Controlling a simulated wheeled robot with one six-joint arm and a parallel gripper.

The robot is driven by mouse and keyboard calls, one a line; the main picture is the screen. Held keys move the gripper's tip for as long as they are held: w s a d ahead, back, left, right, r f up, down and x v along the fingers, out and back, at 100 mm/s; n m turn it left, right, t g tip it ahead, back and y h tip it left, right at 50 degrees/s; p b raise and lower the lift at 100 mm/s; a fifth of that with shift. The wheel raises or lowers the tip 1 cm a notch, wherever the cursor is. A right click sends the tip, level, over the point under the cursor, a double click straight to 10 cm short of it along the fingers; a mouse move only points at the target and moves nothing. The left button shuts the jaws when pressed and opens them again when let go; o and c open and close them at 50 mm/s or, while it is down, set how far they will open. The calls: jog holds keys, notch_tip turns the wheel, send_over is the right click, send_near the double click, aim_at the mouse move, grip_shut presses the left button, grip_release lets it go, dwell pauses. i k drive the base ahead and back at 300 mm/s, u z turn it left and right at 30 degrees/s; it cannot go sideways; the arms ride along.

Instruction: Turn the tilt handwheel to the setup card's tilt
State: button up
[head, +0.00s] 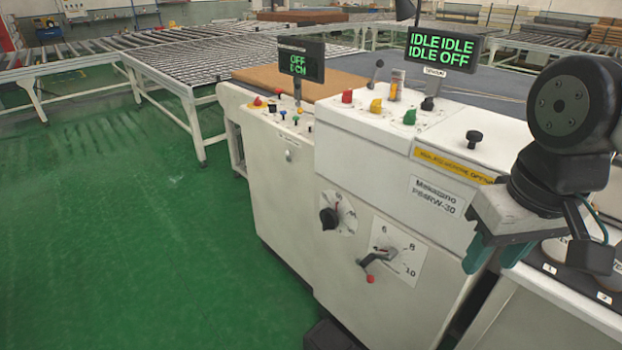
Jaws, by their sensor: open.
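On the front of the white machine (395,185) are two round controls. One is a dark knob (328,218) on a white dial plate. The other is a crank (375,257) with a red knob at its lower end, on a scale plate (405,250) where 6, 8 and 10 show. No label that I can read tells which is the tilt handwheel. I cannot make out a setup card. My gripper (496,254) hangs at the right with its teal fingers apart, empty, to the right of the crank and clear of it.
One display (445,47) reads IDLE IDLE, IDLE OFF; a smaller one (301,62) reads OFF. Coloured knobs and levers stand on the machine's top. A white cabinet (555,310) is at lower right. Roller conveyors (205,70) lie behind. The green floor (120,240) at left is open.

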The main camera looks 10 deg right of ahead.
aim_at(329, 218)
jog(key=k, duration=1.1)
jog(key=u, duration=0.45)
jog(key=i, duration=1.4)
jog(key=z, duration=0.45)
